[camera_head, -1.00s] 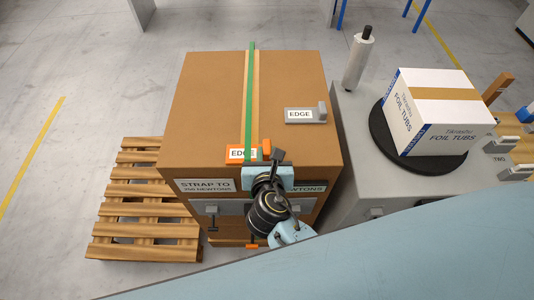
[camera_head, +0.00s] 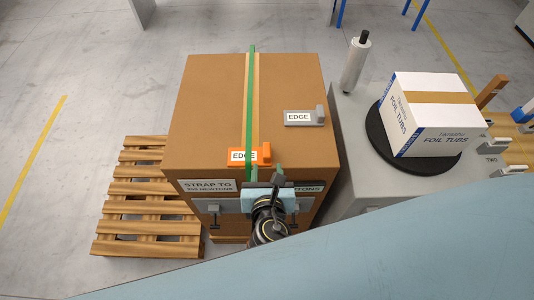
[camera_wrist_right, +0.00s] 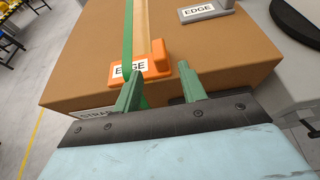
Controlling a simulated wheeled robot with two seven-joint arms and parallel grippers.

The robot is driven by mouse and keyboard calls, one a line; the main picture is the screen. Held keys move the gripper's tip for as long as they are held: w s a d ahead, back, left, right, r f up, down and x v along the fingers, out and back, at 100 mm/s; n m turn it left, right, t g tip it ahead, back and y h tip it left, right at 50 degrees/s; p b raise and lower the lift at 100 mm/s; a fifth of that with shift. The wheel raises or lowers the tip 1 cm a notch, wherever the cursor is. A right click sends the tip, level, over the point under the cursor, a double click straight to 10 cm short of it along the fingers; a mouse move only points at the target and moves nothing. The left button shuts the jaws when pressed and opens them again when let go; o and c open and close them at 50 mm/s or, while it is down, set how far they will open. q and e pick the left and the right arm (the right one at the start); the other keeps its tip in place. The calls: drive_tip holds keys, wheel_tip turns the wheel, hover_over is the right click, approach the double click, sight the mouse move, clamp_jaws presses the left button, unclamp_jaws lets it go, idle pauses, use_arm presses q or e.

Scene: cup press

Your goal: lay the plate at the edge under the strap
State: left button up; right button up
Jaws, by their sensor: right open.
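The orange plate (camera_head: 262,155) marked EDGE lies at the front edge of the cardboard box's top (camera_head: 205,105). The green strap (camera_head: 250,95) runs from the back over the box top and crosses the plate's label. In the right wrist view, the strap (camera_wrist_right: 127,35) also passes across the label of the plate (camera_wrist_right: 152,66). My right gripper (camera_head: 266,174) is just in front of the plate, at the box's front edge. Its two green fingers (camera_wrist_right: 160,86) are apart with nothing between them. My left gripper is not in view.
A grey EDGE plate (camera_head: 301,118) lies on the box top at right. A pallet (camera_head: 150,205) is on the floor at left. A white FOIL TUBS carton (camera_head: 435,115) stands on a black turntable (camera_head: 378,140) at right, near a wrap roll (camera_head: 355,63).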

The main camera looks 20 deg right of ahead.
drive_tip(key=p+v, duration=0.1)
drive_tip(key=v, duration=0.4)
drive_tip(key=shift+s+a+r+p, duration=0.1)
drive_tip(key=shift+s+a+p, duration=0.05)
drive_tip(key=shift+s+p, duration=0.2)
drive_tip(key=s+d+f+m+g+y, duration=0.1)
drive_tip(key=s+d+f+m+g, duration=0.2)
drive_tip(key=f, duration=0.5)
drive_tip(key=s+f+m+g+y, duration=0.15)
drive_tip(key=s+f+m, duration=0.25)
drive_tip(key=f, duration=0.5)
drive_tip(key=s+d+f+m+g, duration=0.2)
drive_tip(key=s+f+m, duration=0.15)
drive_tip(key=f, duration=0.45)
drive_tip(key=s+d+f+m+g, duration=0.2)
drive_tip(key=s+d+f+m, duration=0.3)
drive_tip(key=s+m, duration=0.3)
drive_tip(key=s+d+f+m+g+y, duration=0.1)
drive_tip(key=s+d+f+m+g, duration=0.2)
drive_tip(key=m, duration=0.9)
drive_tip(key=s+d+f, duration=0.3)
drive_tip(key=s+f, duration=0.1)
drive_tip(key=s, duration=0.1)
drive_tip(key=shift+d, duration=0.2)
drive_tip(key=shift+s, duration=0.2)
